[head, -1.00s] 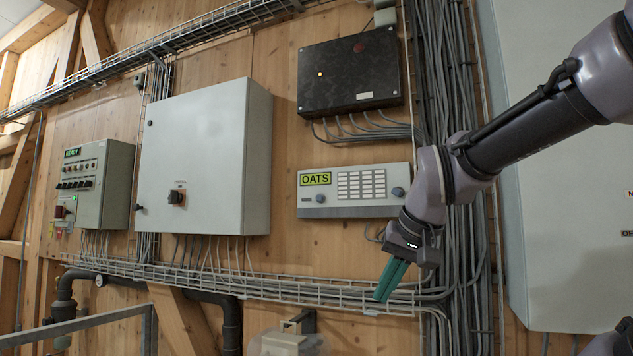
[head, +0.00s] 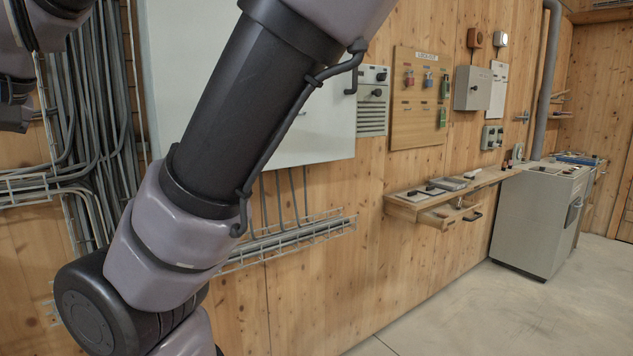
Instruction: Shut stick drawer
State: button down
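A wooden shelf (head: 408,201) is fixed to the plank wall at right of centre in the head view. Below it a small wooden drawer (head: 437,216) appears pulled out, with a dark handle (head: 473,216) at its right. No label is readable, so I cannot tell for sure that it is the stick drawer. My arm crosses the left half of the view, well apart from the drawer. Part of my arm also shows at the top left edge. My gripper's fingers do not show.
A grey floor cabinet (head: 530,222) stands to the right of the shelf. A lockout board (head: 415,130) and a grey box (head: 472,88) hang above it. A wire cable tray (head: 290,240) juts out left of the shelf. The concrete floor (head: 480,315) in front is clear.

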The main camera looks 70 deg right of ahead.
aim_at(469, 212)
jog(key=z, duration=3.4)
jog(key=i+z, duration=0.1)
jog(key=i, duration=0.5)
jog(key=i+j+z, duration=0.1)
jog(key=i, duration=0.5)
jog(key=j, duration=0.1)
